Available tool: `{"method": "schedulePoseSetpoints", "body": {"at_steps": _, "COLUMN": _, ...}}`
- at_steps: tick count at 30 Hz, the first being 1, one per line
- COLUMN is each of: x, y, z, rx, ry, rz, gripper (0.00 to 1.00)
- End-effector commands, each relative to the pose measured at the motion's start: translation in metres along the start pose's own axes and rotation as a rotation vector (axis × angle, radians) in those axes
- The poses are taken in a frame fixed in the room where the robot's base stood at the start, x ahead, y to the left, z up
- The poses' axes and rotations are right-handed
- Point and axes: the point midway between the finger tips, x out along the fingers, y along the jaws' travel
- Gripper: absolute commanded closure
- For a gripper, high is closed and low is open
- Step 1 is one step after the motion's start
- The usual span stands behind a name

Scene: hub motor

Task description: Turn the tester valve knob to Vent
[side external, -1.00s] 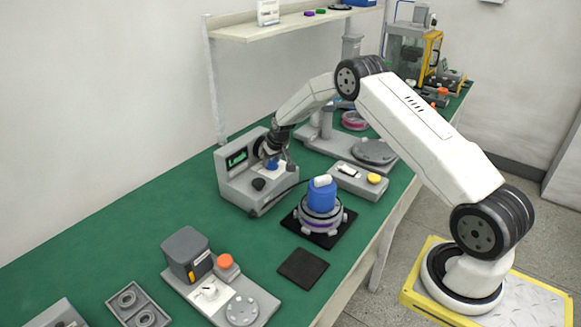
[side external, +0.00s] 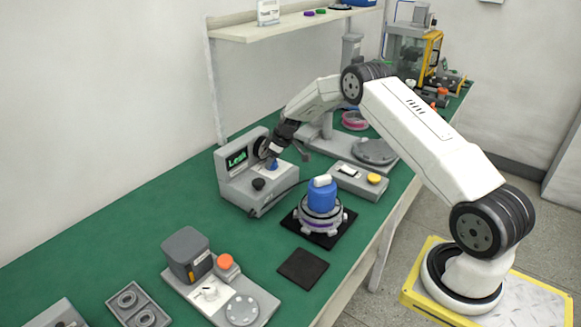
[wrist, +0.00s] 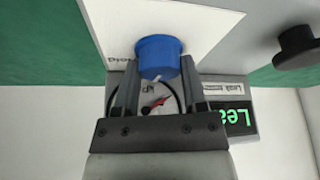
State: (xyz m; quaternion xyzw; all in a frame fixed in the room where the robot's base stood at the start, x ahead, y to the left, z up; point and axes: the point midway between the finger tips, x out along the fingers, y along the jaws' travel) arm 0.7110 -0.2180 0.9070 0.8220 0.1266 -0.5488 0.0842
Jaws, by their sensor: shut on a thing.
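The tester (side external: 232,186) is a grey box on the green bench, with a screen showing green text that begins "Lea" in the wrist view (wrist: 236,118). Its valve knob is blue and shows in the side view (side external: 272,165) and the wrist view (wrist: 158,52). My gripper (wrist: 159,64) is shut on the blue knob, one finger on each side. A small pale mark shows at the knob's lower edge in the wrist view. Printed letters beside the knob are upside down and partly covered; I cannot read a Vent mark. A dial with a red needle (wrist: 156,104) shows between my fingers.
A black knob (side external: 258,184) sits on the tester's front part. A blue-topped motor (side external: 321,195) stands on a black mat nearby. A grey box with a yellow button (side external: 374,179) is to the right. The bench left of the tester is clear.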

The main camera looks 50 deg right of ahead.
Motion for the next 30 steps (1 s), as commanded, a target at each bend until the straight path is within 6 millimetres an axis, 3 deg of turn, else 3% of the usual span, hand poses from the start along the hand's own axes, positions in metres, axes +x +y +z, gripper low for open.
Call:
{"method": "schedulePoseSetpoints", "body": {"at_steps": 15, "x": 0.0003, "y": 0.0005, "z": 0.0003, "rx": -0.281, "ry": -0.001, "rz": -0.117, "gripper": 1.0}}
{"method": "schedulePoseSetpoints", "body": {"at_steps": 30, "x": 0.0006, "y": 0.0003, "z": 0.001, "rx": -0.317, "ry": -0.003, "rz": -0.132, "gripper": 1.0}}
